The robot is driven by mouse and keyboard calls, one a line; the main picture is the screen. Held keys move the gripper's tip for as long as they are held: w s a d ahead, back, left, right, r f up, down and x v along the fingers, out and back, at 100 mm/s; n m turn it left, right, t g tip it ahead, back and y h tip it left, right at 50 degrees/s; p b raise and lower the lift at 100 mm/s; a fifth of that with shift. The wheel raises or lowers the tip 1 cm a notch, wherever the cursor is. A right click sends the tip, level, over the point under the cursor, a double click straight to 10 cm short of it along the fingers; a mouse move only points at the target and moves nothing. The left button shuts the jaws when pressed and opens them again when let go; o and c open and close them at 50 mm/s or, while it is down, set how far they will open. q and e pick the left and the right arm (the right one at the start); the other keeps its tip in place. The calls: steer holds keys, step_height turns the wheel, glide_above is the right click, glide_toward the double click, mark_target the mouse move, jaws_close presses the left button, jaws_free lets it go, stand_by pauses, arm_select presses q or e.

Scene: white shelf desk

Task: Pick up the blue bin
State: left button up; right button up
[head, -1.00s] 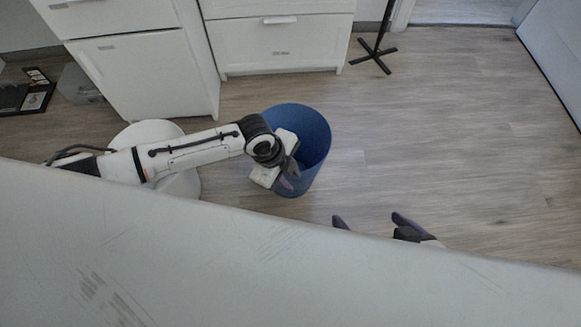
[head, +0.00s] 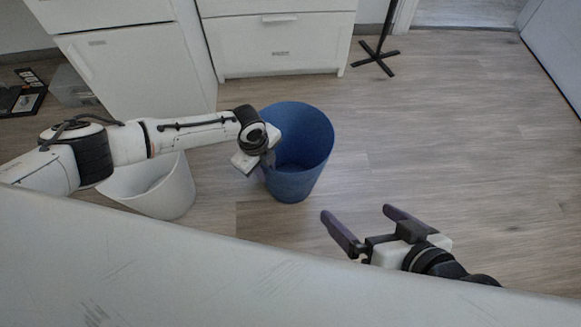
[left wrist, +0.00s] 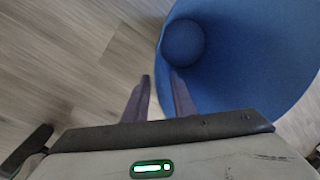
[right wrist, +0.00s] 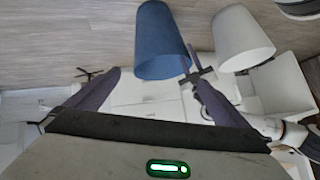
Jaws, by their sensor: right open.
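The blue bin (head: 293,182) stands upright on the floor, its open top facing up. My left gripper (head: 268,160) is at the bin's left side, near its rim. In the left wrist view its two fingers are a little apart. One finger lies over the floor and the other overlaps the blue bin (left wrist: 245,70); whether they grip the rim is unclear. My right gripper (head: 365,228) is open and empty, to the right of and nearer than the bin. The right wrist view shows the blue bin (right wrist: 160,45) ahead, between its spread fingers.
A white bin (head: 172,195) stands left of the blue bin, under my left arm. White drawers (head: 280,45) and a cabinet stand behind. A black stand base (head: 375,60) is at the back. The white desk (head: 200,270) crosses the front. The floor at right is clear.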

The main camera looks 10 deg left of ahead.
arm_select(q)
steer(key=shift+w+d+f, duration=0.1)
steer(key=shift+f, duration=0.55)
jaws_close()
stand_by(0.9)
